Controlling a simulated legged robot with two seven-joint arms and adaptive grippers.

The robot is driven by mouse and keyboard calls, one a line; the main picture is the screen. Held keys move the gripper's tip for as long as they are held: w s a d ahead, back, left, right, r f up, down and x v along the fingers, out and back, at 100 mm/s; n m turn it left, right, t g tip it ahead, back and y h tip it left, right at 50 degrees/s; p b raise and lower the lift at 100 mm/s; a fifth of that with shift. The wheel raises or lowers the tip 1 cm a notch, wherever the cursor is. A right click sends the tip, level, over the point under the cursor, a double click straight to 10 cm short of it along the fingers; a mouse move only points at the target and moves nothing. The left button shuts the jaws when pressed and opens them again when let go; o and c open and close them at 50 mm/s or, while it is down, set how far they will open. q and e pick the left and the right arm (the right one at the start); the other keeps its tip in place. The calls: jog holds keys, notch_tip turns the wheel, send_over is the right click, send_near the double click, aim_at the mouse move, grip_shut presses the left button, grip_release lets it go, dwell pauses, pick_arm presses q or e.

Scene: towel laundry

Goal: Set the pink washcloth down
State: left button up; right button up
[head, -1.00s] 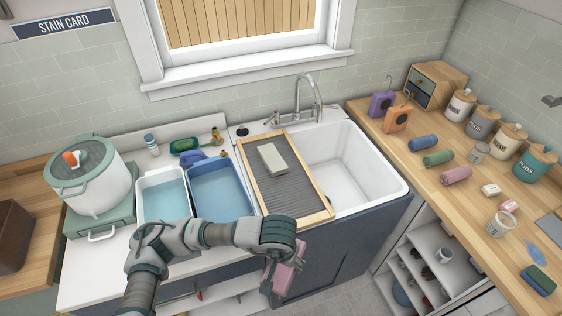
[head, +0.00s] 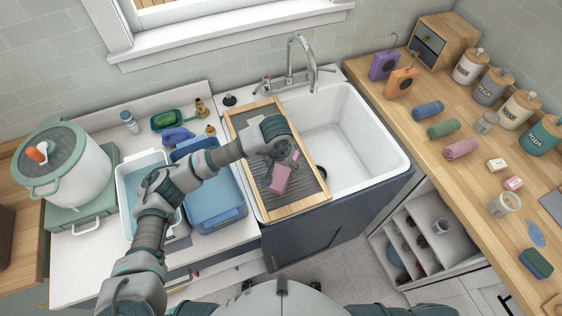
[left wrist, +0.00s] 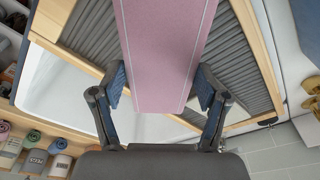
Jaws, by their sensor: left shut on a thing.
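The pink washcloth (head: 281,181) hangs from my left gripper (head: 284,160) over the ribbed washboard (head: 312,188) in its wooden frame. In the left wrist view the cloth (left wrist: 165,45) is a flat pink strip with pale lines near its edges. It lies between the two fingers of my left gripper (left wrist: 161,88), which is shut on it. I cannot tell whether the cloth's lower end touches the board. My right gripper is not in view.
The white sink basin (head: 375,165) is right of the board, with a faucet (head: 300,62) behind. A blue tub (head: 232,217) and a white tub (head: 124,196) stand left. The wooden counter (head: 437,189) holds rolled cloths, including a pink roll (head: 461,149), and jars.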

pick_arm(q)
jog(key=shift+w, duration=1.2)
jog(key=shift+f, duration=0.3)
notch_tip(320, 180, down, 2)
jog(key=shift+f+p, duration=0.15)
jog(key=shift+p, duration=0.3)
jog(key=shift+w+f, duration=0.1)
jog(key=shift+f, duration=0.3)
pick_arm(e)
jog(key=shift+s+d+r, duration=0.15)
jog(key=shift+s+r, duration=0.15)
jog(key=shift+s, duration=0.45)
pick_arm(q)
jog(key=shift+f, duration=0.1)
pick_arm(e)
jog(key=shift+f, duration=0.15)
pick_arm(q)
jog(key=o, duration=1.2)
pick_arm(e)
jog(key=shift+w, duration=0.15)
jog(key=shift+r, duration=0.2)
